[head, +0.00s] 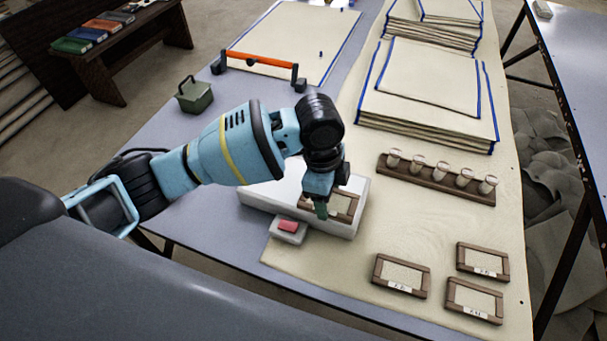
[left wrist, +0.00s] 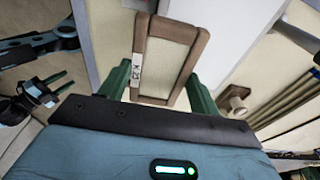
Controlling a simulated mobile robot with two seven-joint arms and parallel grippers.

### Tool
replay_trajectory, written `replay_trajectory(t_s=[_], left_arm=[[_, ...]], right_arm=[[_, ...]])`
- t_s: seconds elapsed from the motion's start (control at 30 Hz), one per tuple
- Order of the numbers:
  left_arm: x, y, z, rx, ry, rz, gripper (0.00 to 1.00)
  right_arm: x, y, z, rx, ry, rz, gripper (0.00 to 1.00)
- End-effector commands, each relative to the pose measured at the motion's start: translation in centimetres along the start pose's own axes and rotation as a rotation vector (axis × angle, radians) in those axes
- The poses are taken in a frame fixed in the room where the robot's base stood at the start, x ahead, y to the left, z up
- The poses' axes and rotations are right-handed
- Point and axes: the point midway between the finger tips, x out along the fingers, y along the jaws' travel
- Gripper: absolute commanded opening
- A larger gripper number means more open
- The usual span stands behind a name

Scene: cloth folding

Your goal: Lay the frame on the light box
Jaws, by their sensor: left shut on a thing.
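The light box (head: 335,228) is a low white box on the table in the head view, with a small control box with a red button (head: 287,226) at its near left corner. My left gripper (head: 322,208) is over it, shut on a small brown wooden frame (head: 345,205) with a pale mesh. In the left wrist view the frame (left wrist: 170,58) sits between the green fingers of the left gripper (left wrist: 160,88), its white label on one side. Whether the frame touches the box is hidden. My right gripper (left wrist: 55,84) shows small in the left wrist view, its fingers apart and empty.
Three similar labelled frames (head: 401,276) lie on the cloth at the near right. A wooden rack of vials (head: 436,181) stands right of the box. Stacked blue-edged cloths (head: 430,110) lie behind, with an orange-handled bar (head: 262,62) and green bin (head: 194,95) at the left.

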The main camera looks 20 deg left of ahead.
Motion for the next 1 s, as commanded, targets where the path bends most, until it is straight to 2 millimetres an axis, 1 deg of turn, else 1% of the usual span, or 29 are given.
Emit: replay_trajectory(t_s=[0.03, 0.2, 0.4, 0.53, 0.77, 0.87, 1.0], left_arm=[[0.0, -0.8, 1.0, -0.005, -0.002, -0.002, 0.4], [-0.1, -3.3, 4.1, -0.005, -0.002, -0.002, 0.4], [-0.2, -5.6, 6.9, -0.002, -0.001, -0.001, 0.4], [-0.2, -6.2, 7.7, 0.0, 0.0, 0.0, 0.4], [-0.1, -6.3, 7.8, 0.002, 0.0, 0.0, 0.4], [0.9, -6.2, 8.0, 0.0, 0.0, 0.001, 0.4], [2.7, -6.2, 8.2, 0.0, -0.001, 0.002, 0.4]], right_arm=[[0.0, 0.0, 0.1, 0.0, -0.002, 0.0, 0.4], [0.1, 0.0, 0.3, 0.0, -0.006, 0.0, 0.4], [0.2, 0.0, 0.6, 0.001, -0.009, -0.001, 0.4], [0.3, 0.0, 0.5, 0.001, -0.007, -0.001, 0.4], [0.4, 0.0, 0.2, 0.0, -0.002, -0.001, 0.4], [0.4, 0.0, 0.2, 0.001, -0.002, -0.001, 0.4], [0.5, 0.0, 0.4, 0.002, -0.004, -0.001, 0.4]])
